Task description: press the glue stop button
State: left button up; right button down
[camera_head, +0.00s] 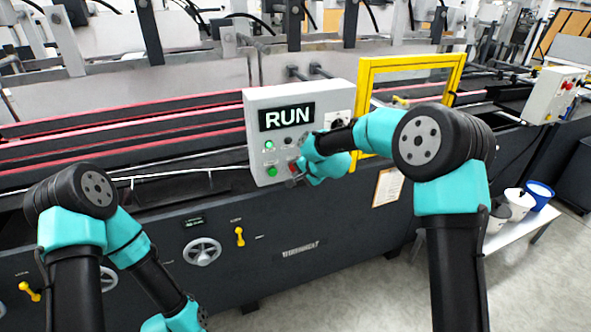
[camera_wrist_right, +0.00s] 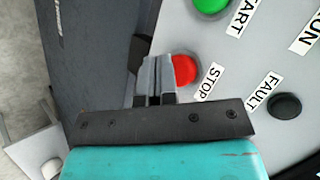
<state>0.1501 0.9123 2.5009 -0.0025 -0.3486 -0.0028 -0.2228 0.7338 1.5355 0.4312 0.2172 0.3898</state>
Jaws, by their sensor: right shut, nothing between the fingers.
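A grey control box (camera_head: 262,150) with a lit RUN display (camera_head: 287,116) stands on the machine's front. In the right wrist view, a red button (camera_wrist_right: 184,70) labelled STOP sits on its panel; I cannot read the word glue on it. My right gripper (camera_head: 293,179) is at the lower right of this panel. Its shut, empty fingers (camera_wrist_right: 155,76) overlap the left edge of the red button in the wrist view; whether they touch it I cannot tell. My left arm hangs low at the left of the head view, and its gripper is out of frame.
A green START button (camera_wrist_right: 211,4) and a black FAULT button (camera_wrist_right: 285,105) flank the red one. A yellow frame guard (camera_head: 366,100) rises right of the box. Another box (camera_head: 552,95) with red buttons stands far right. Buckets (camera_head: 538,195) stand on a low bench.

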jog(key=shift+w+a, duration=0.2)
jog(key=shift+w, duration=0.5)
dwell(1.0)
jog(key=shift+s, duration=0.15)
jog(key=shift+s+d, duration=0.25)
jog(key=shift+s, duration=0.5)
jog(key=s, duration=0.2)
jog(key=s+d, duration=0.1)
jog(key=s, duration=0.1)
jog(key=shift+s+d, duration=0.2)
jog(key=shift+s, duration=0.2)
dwell(0.7)
